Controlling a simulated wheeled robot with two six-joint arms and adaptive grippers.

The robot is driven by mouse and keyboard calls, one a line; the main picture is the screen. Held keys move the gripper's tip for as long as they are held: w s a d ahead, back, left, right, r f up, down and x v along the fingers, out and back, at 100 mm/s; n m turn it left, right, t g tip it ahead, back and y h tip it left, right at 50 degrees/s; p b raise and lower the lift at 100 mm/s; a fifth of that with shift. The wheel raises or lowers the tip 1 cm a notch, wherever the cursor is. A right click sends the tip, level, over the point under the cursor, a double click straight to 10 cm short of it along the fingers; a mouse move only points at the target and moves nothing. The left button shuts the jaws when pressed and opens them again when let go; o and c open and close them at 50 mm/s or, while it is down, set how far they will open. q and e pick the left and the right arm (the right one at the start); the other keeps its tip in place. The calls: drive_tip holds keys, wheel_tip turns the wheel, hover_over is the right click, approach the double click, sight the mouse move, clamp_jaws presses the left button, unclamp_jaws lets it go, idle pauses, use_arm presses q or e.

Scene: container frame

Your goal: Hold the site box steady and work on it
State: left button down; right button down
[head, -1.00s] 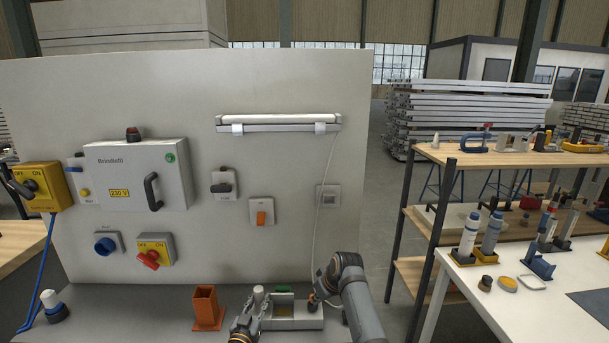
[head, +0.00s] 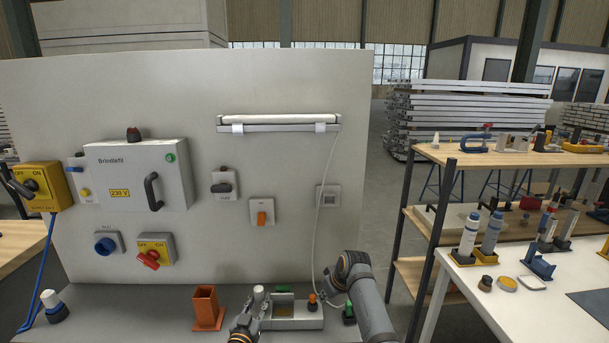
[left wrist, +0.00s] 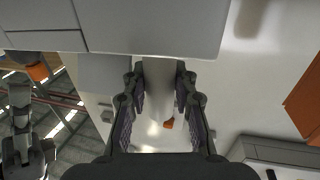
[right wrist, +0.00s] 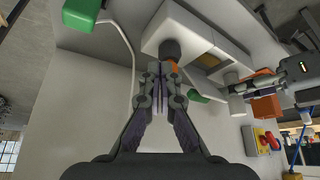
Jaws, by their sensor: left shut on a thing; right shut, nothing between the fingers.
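The site box (head: 292,323) is a light grey box on the bench, with a white post (head: 259,292) at its left, a green part (head: 284,289) at its back and an orange and black knob (head: 313,299) at its right. My left gripper (left wrist: 160,80) is shut on the pale post, which also shows in the right wrist view (right wrist: 236,104). My right gripper (right wrist: 158,80) is shut and empty, its tips close to the dark top of the knob (right wrist: 170,50). In the head view its fingers are hidden; contact cannot be told.
An orange open holder (head: 206,308) stands left of the box. A green and black piece (head: 348,313) sits right of it, near a pale cable (head: 317,232) hanging down the panel (head: 290,170). Switches and a 230 V cabinet (head: 138,175) are on the panel.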

sight(314, 309)
drive_tip(key=shift+f, duration=2)
drive_tip(key=shift+w+a, duration=0.35)
drive_tip(key=shift+a, duration=0.2)
drive_tip(key=shift+s+a, duration=0.15)
drive_tip(key=shift+s, duration=0.05)
drive_tip(key=shift+s+a, duration=0.15)
drive_tip(key=shift+s+a, duration=0.1)
drive_tip(key=shift+a, duration=0.2)
drive_tip(key=shift+a, duration=0.1)
